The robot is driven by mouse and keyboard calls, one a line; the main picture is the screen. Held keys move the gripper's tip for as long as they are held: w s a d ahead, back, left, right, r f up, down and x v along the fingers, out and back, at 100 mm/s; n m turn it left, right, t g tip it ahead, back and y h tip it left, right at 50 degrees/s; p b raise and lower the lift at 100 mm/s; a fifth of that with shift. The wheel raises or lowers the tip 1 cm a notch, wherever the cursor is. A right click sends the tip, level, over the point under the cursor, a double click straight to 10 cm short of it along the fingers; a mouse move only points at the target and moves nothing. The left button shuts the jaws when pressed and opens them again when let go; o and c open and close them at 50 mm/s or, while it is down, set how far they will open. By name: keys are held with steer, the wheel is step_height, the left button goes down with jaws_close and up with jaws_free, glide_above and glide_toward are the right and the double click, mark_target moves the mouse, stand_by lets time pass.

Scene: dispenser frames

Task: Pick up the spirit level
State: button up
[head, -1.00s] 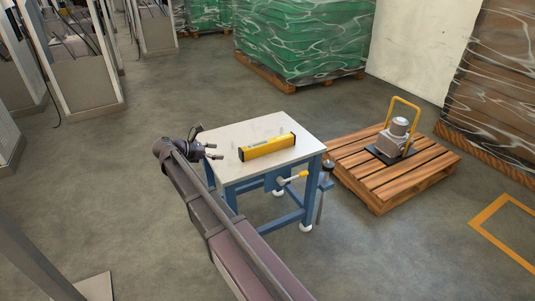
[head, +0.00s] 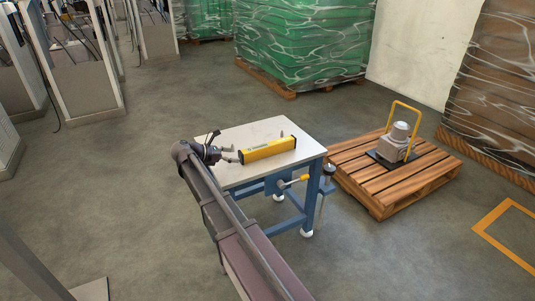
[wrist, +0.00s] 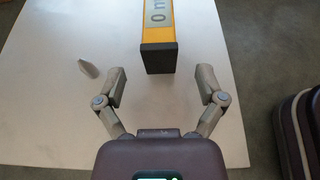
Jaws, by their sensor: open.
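The spirit level (head: 268,150), a long yellow bar with black ends, lies on the white top of a small blue-legged table (head: 240,133). In the wrist view, the near black end of the spirit level (wrist: 157,58) faces me, with part of a "0 m" label showing on top. My gripper (wrist: 161,78) is open and empty, its fingers apart to either side of that end and a little short of it. In the head view my gripper (head: 231,155) is at the level's left end. The level's far end is out of the wrist view.
A small pale pointed object (wrist: 88,68) lies on the table left of the level. A wooden pallet (head: 375,190) with a grey device (head: 396,143) stands to the right.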

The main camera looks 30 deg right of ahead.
mark_target(249, 156)
steer(key=shift+x, duration=1.1)
steer(key=shift+d+b, duration=0.15)
steer(key=shift+b, duration=0.15)
steer(key=shift+b+x, duration=0.95)
steer(key=shift+x, duration=1.55)
jaws_close()
